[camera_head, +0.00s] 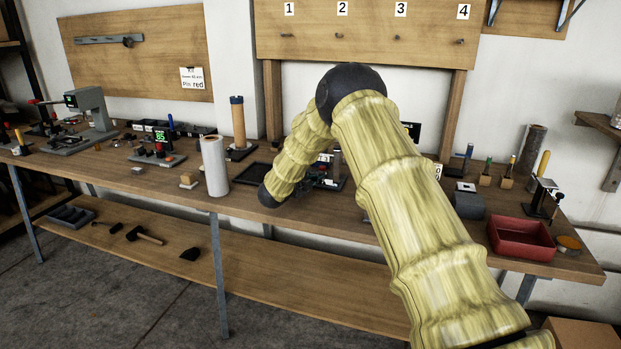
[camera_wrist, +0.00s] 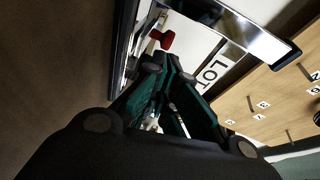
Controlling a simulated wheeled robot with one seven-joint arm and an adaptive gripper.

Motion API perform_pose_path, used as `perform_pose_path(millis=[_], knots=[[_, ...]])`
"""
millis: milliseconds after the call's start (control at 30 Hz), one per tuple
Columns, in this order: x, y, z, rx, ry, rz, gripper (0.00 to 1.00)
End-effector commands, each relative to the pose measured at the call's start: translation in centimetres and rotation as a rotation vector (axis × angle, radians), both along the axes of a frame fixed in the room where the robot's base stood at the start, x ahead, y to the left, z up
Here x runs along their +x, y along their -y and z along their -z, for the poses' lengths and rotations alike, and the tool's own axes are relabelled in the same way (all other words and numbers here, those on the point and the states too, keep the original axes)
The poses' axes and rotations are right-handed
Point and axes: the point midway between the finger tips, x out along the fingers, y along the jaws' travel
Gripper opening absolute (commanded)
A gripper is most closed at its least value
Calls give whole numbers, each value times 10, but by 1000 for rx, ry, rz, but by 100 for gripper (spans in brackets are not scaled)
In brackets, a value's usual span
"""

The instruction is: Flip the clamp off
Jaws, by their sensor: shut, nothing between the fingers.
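My gripper (camera_wrist: 157,64) shows in the wrist view with its dark fingers drawn together at the tips and nothing held. A red knob-like handle (camera_wrist: 166,39) is just beyond the fingertips, on a small metal fitting; it looks like the clamp's handle, but most of the fitting is cut off or hidden. I cannot tell whether the fingertips touch it. In the head view, my arm bends down to the bench and largely hides the gripper. A small device with dark and red parts (camera_head: 329,181) shows partly beside my arm.
The wooden workbench (camera_head: 135,179) carries a white roll (camera_head: 214,165), a black tray (camera_head: 252,174) and a red bin (camera_head: 521,238). A white LOT label (camera_wrist: 211,70) and a shiny metal plate (camera_wrist: 228,25) lie close to the fingers in the wrist view.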

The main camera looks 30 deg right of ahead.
Motion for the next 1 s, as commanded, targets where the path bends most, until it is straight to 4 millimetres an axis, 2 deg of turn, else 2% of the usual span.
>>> perform_pose_path(millis=[100,300,833,1000], knots=[[7,16,3,-1,-1,1,0],[16,33,8,1,-4,0,0],[19,40,9,1,-4,0,0],[26,58,10,3,-1,1,0]])
